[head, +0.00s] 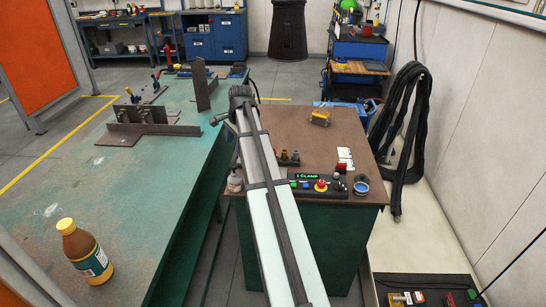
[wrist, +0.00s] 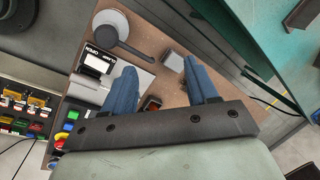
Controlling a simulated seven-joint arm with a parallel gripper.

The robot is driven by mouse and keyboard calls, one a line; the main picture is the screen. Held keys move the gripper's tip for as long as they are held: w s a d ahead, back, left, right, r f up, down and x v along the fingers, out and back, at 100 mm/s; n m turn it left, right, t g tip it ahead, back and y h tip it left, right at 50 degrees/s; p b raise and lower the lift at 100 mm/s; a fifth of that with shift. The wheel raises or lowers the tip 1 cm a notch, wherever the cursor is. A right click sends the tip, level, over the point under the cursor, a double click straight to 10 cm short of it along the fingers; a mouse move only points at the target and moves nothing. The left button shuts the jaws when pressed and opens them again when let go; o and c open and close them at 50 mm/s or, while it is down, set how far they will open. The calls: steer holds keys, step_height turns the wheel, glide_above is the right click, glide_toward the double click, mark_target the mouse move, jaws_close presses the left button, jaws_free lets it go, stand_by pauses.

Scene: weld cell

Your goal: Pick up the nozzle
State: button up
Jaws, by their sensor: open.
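In the head view, small dark and brass-coloured pieces (head: 295,157) stand on the brown bench beside my arm. One of them may be the nozzle, but they are too small to tell apart. In the wrist view, my gripper (wrist: 160,66) is open, its two blue fingers apart with nothing held between them. A small dark piece with an orange-copper face (wrist: 152,103) shows between the fingers, nearer their base in the picture. I cannot tell for certain whether it is the nozzle. In the head view my gripper cannot be made out.
The clamp control box (head: 322,187) with a red button sits at the brown bench's (head: 290,122) front edge. A green table (head: 150,165) with steel plates and a bottle (head: 84,250) stands left.

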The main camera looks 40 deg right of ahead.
steer(key=s+d+r+m+g, duration=0.1)
steer(key=d+m, duration=0.1)
steer(key=d, duration=0.6)
steer(key=s+d+r+m+g, duration=0.1)
steer(key=d+r+m+g, duration=0.1)
steer(key=d, duration=0.7)
steer(key=shift+h, duration=0.3)
step_height(320, 180, down, 8)
steer(key=shift+f, duration=0.1)
steer(key=shift+w+d+f, duration=0.1)
steer(key=shift+w+f, duration=0.05)
steer(key=shift+f, duration=1.4)
steer(key=shift+w+d+f, duration=0.1)
steer(key=shift+w+f, duration=0.05)
steer(key=shift+f, duration=1.35)
steer(key=shift+c, duration=0.2)
jaws_close()
